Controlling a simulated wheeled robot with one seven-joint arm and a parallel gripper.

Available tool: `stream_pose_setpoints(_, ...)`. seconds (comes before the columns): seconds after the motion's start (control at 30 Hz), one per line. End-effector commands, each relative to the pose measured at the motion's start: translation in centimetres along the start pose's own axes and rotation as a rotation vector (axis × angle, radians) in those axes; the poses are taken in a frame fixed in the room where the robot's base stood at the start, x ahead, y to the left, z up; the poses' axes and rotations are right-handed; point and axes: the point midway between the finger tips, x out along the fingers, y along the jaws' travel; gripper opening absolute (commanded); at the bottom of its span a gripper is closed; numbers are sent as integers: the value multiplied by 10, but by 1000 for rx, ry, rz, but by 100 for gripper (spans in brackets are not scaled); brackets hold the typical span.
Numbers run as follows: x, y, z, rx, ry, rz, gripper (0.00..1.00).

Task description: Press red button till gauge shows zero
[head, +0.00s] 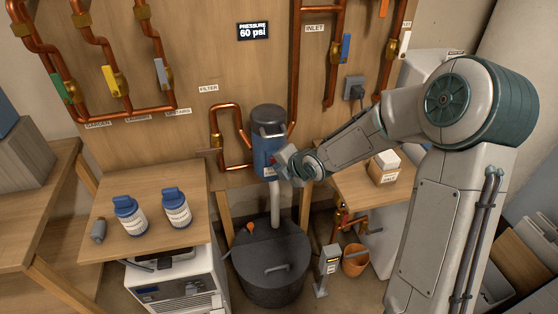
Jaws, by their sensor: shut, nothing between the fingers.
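The pressure gauge (253,31) is a black display high on the wooden wall and reads 60 psi. Below it hangs the filter housing (267,122), with a dark top and a blue body, joined to copper pipes. My gripper (279,165) is at the right front side of the blue body, its fingers shut with nothing between them. I cannot tell whether it touches the housing. The red button does not show clearly; a small reddish patch lies by my fingertips, partly hidden by the gripper.
A dark lidded tub (270,285) stands below the housing. Two blue-capped bottles (130,215) stand on the left wooden table (105,245). A small box (384,167) sits on the right shelf. Copper pipes with coloured valve handles run along the wall. An orange bucket (355,262) is on the floor.

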Motion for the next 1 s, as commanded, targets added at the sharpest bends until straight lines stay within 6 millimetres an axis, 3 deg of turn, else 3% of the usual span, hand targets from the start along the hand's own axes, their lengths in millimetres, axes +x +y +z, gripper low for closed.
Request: stream_pose_setpoints(1.0, 5, 4, 3, 0, 0, 0, 0)
